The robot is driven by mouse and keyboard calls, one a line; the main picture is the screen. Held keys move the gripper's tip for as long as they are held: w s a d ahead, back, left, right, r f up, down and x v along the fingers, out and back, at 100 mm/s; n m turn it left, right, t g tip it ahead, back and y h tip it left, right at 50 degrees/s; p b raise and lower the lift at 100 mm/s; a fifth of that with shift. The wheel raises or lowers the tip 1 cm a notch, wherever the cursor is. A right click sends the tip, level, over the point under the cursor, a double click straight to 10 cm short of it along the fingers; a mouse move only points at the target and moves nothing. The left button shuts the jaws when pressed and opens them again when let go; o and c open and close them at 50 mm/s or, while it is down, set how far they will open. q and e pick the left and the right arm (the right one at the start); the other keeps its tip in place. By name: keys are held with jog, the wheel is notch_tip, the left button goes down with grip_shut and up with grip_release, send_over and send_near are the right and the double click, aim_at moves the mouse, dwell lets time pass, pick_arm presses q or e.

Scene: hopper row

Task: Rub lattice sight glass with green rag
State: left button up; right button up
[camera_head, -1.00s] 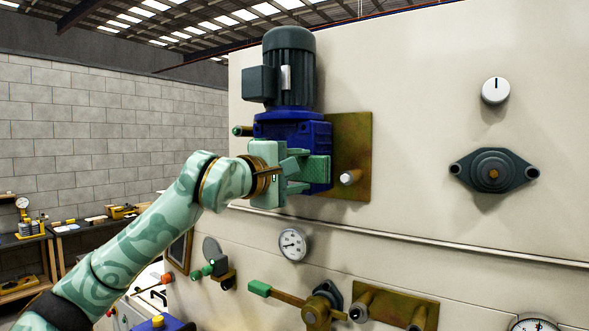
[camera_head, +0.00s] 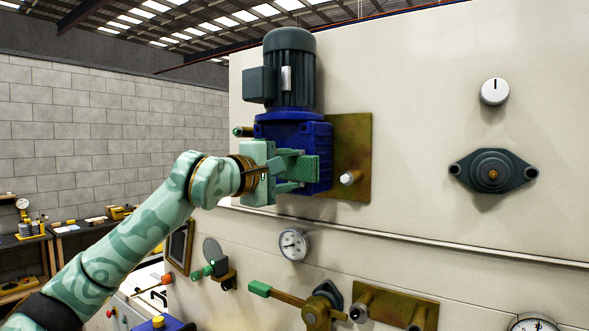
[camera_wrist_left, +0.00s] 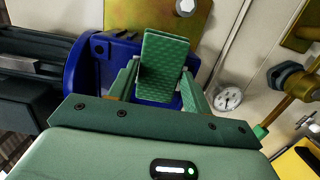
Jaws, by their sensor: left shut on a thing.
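The green rag (camera_head: 304,168) is a small, stiff-looking folded pad with a fine pattern. My left gripper (camera_head: 293,170) is shut on it, in front of the blue gearbox of a motor. In the left wrist view the rag (camera_wrist_left: 161,66) stands out between the fingers (camera_wrist_left: 158,82), overlapping the blue housing; whether it touches the housing I cannot tell. No lattice sight glass can be clearly made out. A dark framed pane (camera_head: 179,246) sits low at the left end of the panel, seen edge-on, and I cannot tell if it is the glass. My right gripper is not in view.
The motor (camera_head: 290,70) with its blue gearbox (camera_head: 318,137) juts from the cream panel (camera_head: 420,110) on a brass plate (camera_head: 354,140). Below are a gauge (camera_head: 293,245), a green-handled lever (camera_head: 285,296) and a brass bracket (camera_head: 395,307). A knob (camera_head: 494,91) and flange (camera_head: 493,171) are at right.

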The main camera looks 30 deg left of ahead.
aim_at(310, 171)
pick_arm(q)
jog(key=shift+d, duration=0.1)
jog(key=shift+s+d+f, duration=0.1)
jog(key=shift+s+d, duration=0.05)
jog(key=shift+d, duration=1.75)
jog(key=shift+a, duration=0.1)
jog(key=shift+s+b, duration=0.15)
jog(key=shift+b, duration=0.15)
